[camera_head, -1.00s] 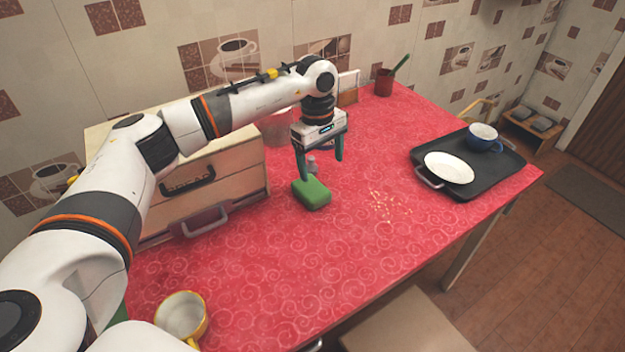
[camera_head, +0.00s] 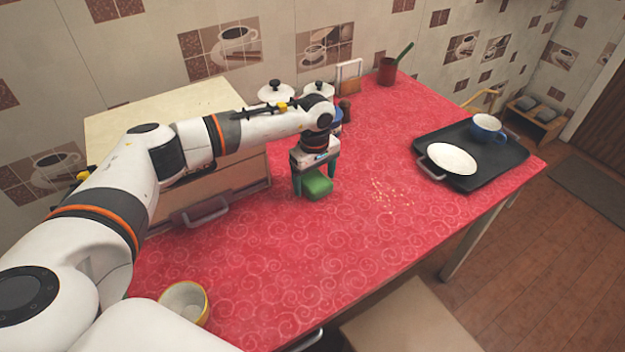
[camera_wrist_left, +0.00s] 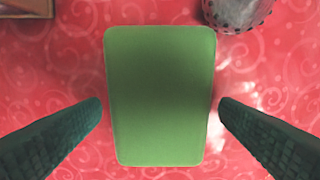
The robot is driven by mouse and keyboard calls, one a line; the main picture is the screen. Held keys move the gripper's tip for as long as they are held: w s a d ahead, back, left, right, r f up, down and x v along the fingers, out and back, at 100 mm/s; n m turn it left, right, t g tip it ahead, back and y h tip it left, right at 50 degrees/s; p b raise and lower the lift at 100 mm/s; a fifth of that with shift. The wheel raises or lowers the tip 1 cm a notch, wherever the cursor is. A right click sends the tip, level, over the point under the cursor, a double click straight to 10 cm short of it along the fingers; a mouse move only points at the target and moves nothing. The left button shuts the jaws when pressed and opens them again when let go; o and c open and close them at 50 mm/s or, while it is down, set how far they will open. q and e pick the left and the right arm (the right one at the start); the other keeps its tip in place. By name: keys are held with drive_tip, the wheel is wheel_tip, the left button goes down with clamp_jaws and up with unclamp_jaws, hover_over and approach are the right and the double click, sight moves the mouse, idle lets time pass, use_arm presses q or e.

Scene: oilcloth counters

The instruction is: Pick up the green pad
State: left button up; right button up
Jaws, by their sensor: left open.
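The green pad (camera_head: 317,185) lies on the red patterned oilcloth counter (camera_head: 290,250), beside the wooden drawer box. In the left wrist view the green pad (camera_wrist_left: 160,95) fills the middle. My left gripper (camera_head: 315,188) is open and low over the pad. In the left wrist view the two fingers of my left gripper (camera_wrist_left: 160,104) stand on either side of the pad, with a gap of red cloth showing on both sides. My right gripper is not in view.
A wooden drawer box (camera_head: 225,178) stands left of the pad. White lidded jars (camera_head: 276,92) are behind my arm. Crumbs (camera_head: 392,192) lie to the right. A black tray (camera_head: 495,168) holds a white plate (camera_head: 452,159) and blue mug (camera_head: 486,130). A yellow cup (camera_head: 186,301) stands at the front left.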

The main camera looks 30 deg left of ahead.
sight(315, 179)
use_arm(q)
drive_tip(key=shift+f, duration=0.35)
drive_tip(key=c, duration=1.1)
drive_tip(key=shift+o, duration=0.2)
drive_tip(key=shift+r, duration=0.1)
wheel_tip(315, 179, up, 10)
drive_tip(key=shift+f, duration=0.1)
